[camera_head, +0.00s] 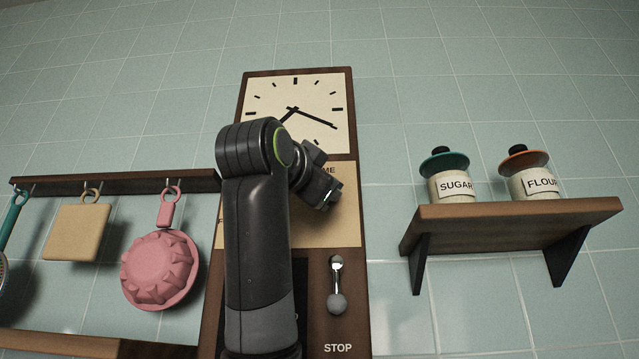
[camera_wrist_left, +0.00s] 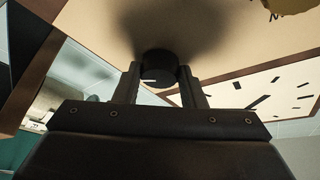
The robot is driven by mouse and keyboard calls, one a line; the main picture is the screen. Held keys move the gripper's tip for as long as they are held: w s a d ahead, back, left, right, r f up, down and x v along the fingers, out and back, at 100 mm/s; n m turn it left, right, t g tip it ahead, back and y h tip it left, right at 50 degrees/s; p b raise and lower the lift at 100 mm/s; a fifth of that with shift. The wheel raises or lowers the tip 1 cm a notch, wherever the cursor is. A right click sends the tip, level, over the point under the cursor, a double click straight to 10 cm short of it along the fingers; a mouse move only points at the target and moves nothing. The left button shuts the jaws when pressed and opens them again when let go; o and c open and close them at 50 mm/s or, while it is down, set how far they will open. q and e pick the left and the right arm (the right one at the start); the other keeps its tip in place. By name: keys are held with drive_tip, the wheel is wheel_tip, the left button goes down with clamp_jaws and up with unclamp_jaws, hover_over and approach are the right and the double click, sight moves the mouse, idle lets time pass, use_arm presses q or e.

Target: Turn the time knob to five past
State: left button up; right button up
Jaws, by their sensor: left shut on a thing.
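The time knob (camera_wrist_left: 158,66) is a dark round knob on a cream panel (camera_head: 347,215), below the clock face (camera_head: 312,99). In the left wrist view my left gripper (camera_wrist_left: 160,84) is shut on it, with one finger on each side. A small pale mark shows on the knob's near edge. In the head view my left arm hides the knob and most of the panel; only "ME" of its label shows. On the clock, the long hand points right and slightly down, near the four; the short hand points down-left, partly covered by my arm. My right gripper is not in view.
Below the panel a lever (camera_head: 337,285) with a grey ball hangs above the word "STOP". At right, a wooden shelf (camera_head: 510,220) bears a sugar jar (camera_head: 452,183) and a flour jar (camera_head: 530,180). At left, a rail (camera_head: 125,184) holds a board (camera_head: 77,232) and a pink mould (camera_head: 160,270).

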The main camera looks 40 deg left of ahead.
use_arm(q)
drive_tip(key=shift+f, duration=0.1)
drive_tip(key=n+g+y, duration=0.2)
drive_tip(key=n+y, duration=0.2)
drive_tip(key=n, duration=0.4)
drive_tip(key=d+n+g+y, duration=0.1)
drive_tip(key=n+g+y, duration=0.1)
drive_tip(key=n, duration=0.7)
drive_tip(key=n+g+y, duration=0.2)
drive_tip(key=n+y, duration=0.3)
drive_tip(key=n, duration=0.3)
drive_tip(key=shift+w+d+n+g+y, duration=0.15)
drive_tip(key=shift+w+n+g+y, duration=0.15)
drive_tip(key=shift+w+n, duration=0.1)
drive_tip(key=o, duration=1)
